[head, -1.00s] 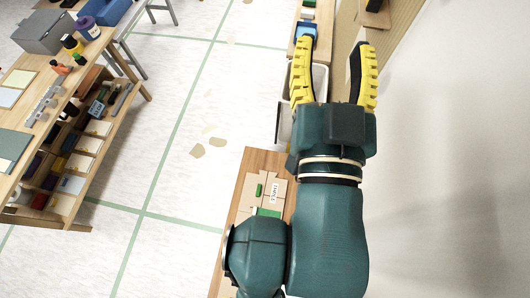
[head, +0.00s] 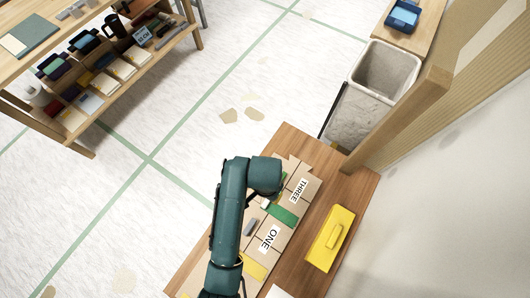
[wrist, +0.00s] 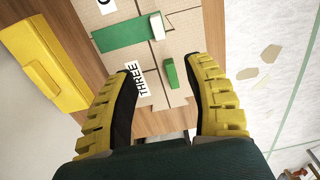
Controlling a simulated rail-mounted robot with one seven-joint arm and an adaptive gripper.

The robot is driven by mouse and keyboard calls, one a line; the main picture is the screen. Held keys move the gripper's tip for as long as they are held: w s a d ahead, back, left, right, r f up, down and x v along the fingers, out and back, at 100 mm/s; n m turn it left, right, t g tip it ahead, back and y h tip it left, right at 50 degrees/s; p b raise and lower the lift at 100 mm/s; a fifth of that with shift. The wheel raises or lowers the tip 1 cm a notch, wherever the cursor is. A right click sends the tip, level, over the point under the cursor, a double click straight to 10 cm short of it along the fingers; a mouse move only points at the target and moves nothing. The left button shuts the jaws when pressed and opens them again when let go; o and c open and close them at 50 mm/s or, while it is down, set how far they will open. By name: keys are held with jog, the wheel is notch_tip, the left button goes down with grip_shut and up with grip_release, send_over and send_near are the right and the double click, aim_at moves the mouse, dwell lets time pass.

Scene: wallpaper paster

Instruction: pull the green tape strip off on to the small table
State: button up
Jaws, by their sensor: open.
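The green tape strip (head: 282,214) lies flat across a cardboard panel (head: 303,206) on the small wooden table (head: 345,188). In the wrist view the strip (wrist: 118,38) ends at a pale upright tab (wrist: 157,26). A short green block (wrist: 171,73) stands on the cardboard beside the label THREE (wrist: 140,79). My gripper (wrist: 166,68) points down over the panel, open and empty. Its yellow-backed fingers are on either side of the green block, and the strip lies beyond the fingertips. In the head view my arm hides the gripper.
A yellow block with a handle (head: 330,238) lies on the table beside the panel. A grey block (head: 250,226), a yellow strip (head: 253,269) and the label ONE (head: 269,238) are also on the panel. A grey bin (head: 370,95) and wooden post (head: 425,100) stand beyond.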

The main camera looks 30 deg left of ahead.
aim_at(265, 204)
jog(key=f+b, duration=0.2)
jog(key=f, duration=0.3)
jog(key=f+b, duration=0.2)
jog(key=f, duration=0.4)
jog(key=f+b, duration=0.2)
jog(key=f, duration=0.4)
jog(key=shift+s+f, duration=0.25)
jog(key=shift+s, duration=0.05)
grip_shut()
jog(key=shift+s, duration=0.1)
